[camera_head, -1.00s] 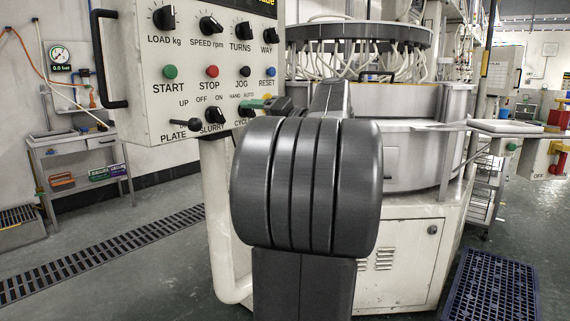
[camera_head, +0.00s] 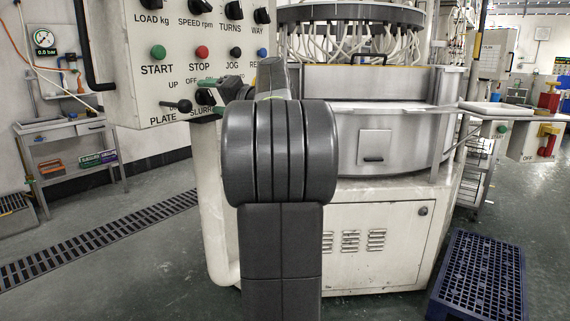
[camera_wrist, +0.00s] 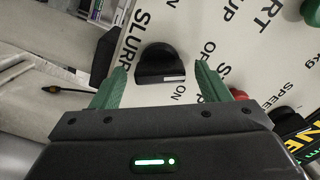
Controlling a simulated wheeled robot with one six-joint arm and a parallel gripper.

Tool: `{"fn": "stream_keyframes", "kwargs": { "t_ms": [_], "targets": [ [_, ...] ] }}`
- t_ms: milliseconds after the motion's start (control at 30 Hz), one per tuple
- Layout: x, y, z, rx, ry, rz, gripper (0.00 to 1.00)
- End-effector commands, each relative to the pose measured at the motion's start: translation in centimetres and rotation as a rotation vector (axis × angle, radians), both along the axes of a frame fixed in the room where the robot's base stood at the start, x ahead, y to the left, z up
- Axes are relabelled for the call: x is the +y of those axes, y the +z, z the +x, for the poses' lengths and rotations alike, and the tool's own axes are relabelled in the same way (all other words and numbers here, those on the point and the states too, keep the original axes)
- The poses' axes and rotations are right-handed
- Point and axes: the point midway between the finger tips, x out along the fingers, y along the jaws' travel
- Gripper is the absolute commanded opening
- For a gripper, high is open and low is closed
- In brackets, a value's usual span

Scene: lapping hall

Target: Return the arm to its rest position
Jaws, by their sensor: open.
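My gripper (camera_head: 204,90) is in front of the white control panel (camera_head: 135,85), near its SLURRY label. In the wrist view my gripper (camera_wrist: 160,78) shows two green fingers spread apart. A black rotary knob (camera_wrist: 160,65) on the panel lies between them in the picture, beside the SLURRY, OFF and ON lettering. Nothing is held, and I cannot tell the exact gap between fingertips and panel. My dark grey arm is raised and bent in the middle of the head view. It hides part of the panel's lower right and of the machine.
A black lever (camera_head: 177,105) juts out at PLATE. The panel has a black handle (camera_head: 88,50) at its left edge. The lapping machine (camera_head: 375,235) stands behind my arm. A blue pallet (camera_head: 480,275) lies on the right. Open floor (camera_head: 130,270) is at lower left.

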Motion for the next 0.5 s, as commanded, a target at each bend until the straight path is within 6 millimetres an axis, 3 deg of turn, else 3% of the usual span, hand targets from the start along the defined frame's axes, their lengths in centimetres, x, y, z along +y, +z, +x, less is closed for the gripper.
{"fn": "stream_keyframes", "kwargs": {
  "t_ms": [267, 500],
  "targets": [
    [-0.7, 0.0, -0.4, -0.003, -0.002, -0.001, 0.69],
    [-4.2, 0.0, -2.5, -0.003, -0.005, -0.003, 0.69]
  ]
}}
